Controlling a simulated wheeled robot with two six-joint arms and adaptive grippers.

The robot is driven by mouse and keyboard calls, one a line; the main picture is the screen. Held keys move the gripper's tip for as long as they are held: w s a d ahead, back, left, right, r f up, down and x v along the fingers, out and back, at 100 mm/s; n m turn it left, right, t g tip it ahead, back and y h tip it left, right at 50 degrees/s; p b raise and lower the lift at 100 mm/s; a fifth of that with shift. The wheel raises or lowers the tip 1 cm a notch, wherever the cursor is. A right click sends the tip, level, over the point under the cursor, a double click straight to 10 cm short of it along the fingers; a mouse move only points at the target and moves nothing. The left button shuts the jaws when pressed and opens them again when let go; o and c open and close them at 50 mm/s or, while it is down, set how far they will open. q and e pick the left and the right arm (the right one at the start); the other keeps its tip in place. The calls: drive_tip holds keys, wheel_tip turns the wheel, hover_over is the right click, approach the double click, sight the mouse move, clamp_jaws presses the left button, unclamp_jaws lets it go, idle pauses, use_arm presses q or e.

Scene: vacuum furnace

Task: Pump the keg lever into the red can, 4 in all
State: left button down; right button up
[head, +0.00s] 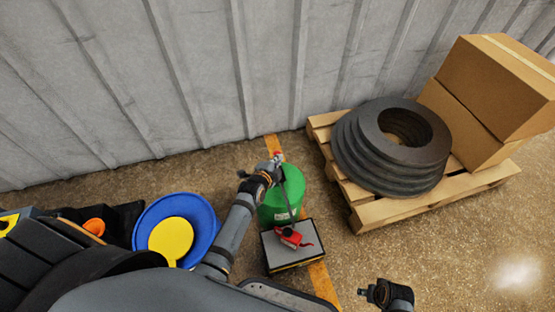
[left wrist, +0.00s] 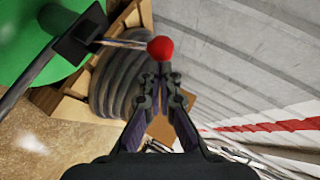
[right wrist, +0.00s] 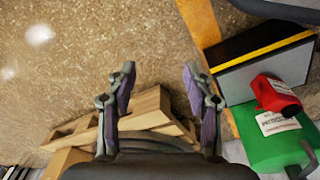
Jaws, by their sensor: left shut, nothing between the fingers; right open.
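The green keg (head: 275,209) stands on the floor near the wall, and its top shows in the left wrist view (left wrist: 25,30). Its lever (left wrist: 125,43) ends in a red knob (left wrist: 160,49). My left gripper (left wrist: 163,70) is shut and empty, its tips close to the knob; I cannot tell whether they touch it. In the head view my left gripper (head: 273,165) partly hides the lever. The red can (head: 290,237) is on a grey-topped box (head: 279,259) in front of the keg; it also shows in the right wrist view (right wrist: 275,94). My right gripper (right wrist: 160,72) is open and empty.
A wooden pallet (head: 365,218) with a stack of dark rings (head: 352,160) and cardboard boxes (head: 493,85) stands to the right. A blue round container (head: 206,212) with a yellow piece is at left. The corrugated wall (head: 200,70) closes the back.

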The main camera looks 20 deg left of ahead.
use_arm(q)
drive_tip(key=shift+w+a+r+g+p, duration=0.2)
drive_tip(key=shift+w+a+g+p, duration=0.25)
drive_tip(key=shift+w+p, duration=0.4)
drive_tip(key=shift+w+a+f, duration=0.15)
drive_tip(key=shift+a, duration=0.05)
use_arm(e)
drive_tip(key=s+f, duration=0.1)
drive_tip(key=d+f, duration=0.1)
drive_tip(key=f, duration=0.1)
drive_tip(key=s+f, duration=0.1)
drive_tip(key=f, duration=0.1)
drive_tip(key=shift+s+d, duration=0.25)
drive_tip(key=shift+s, duration=0.05)
